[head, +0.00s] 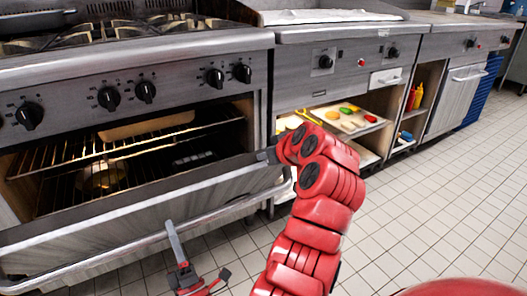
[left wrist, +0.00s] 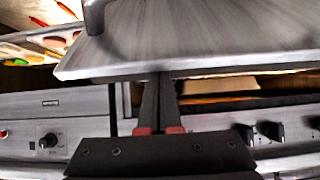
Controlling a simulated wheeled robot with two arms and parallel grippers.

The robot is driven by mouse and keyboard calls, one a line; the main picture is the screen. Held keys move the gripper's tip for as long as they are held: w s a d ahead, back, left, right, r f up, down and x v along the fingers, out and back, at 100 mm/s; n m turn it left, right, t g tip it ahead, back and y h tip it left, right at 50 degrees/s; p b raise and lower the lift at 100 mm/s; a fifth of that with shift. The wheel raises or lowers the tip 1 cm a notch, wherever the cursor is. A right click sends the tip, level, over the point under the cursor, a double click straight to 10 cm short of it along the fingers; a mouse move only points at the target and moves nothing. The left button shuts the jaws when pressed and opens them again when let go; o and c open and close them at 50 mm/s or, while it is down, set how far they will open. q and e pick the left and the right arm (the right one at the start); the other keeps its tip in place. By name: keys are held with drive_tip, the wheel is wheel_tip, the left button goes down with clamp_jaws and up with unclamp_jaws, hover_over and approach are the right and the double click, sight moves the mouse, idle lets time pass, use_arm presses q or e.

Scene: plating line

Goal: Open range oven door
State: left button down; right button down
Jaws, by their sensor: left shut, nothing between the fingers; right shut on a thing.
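The range oven door (head: 120,215) is partly open, tilted outward at the top, with the lit oven cavity showing behind it. Its long bar handle (head: 95,262) runs along the front. My right gripper (head: 172,232) is shut on the handle near its middle. My left gripper (head: 266,156) is shut and empty at the door's upper right corner. In the left wrist view the closed fingers (left wrist: 160,82) reach the edge of the door panel (left wrist: 200,40); I cannot tell whether they touch it. The handle's end (left wrist: 95,15) shows at the top there.
Inside the oven are wire racks (head: 75,152), a round pan (head: 101,178) and a tan tray (head: 146,127). Control knobs (head: 109,98) line the range front above. To the right, an open shelf holds a tray of food (head: 340,117). The tiled floor (head: 420,200) is clear at right.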

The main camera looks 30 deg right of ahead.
sight(267, 168)
idle(0.3)
use_arm(q)
drive_tip(key=shift+s+d+f+t, duration=0.15)
drive_tip(key=shift+s+f+t, duration=0.15)
drive_tip(key=shift+s+f, duration=0.8)
drive_tip(key=shift+s, duration=0.3)
use_arm(e)
drive_tip(key=shift+r, duration=0.1)
drive_tip(key=c, duration=0.9)
unclamp_jaws()
drive_tip(key=shift+c, duration=0.2)
use_arm(q)
drive_tip(key=shift+w, duration=0.15)
use_arm(e)
drive_tip(key=o, duration=0.3)
use_arm(q)
drive_tip(key=shift+r, duration=0.15)
use_arm(e)
drive_tip(key=shift+o, duration=0.2)
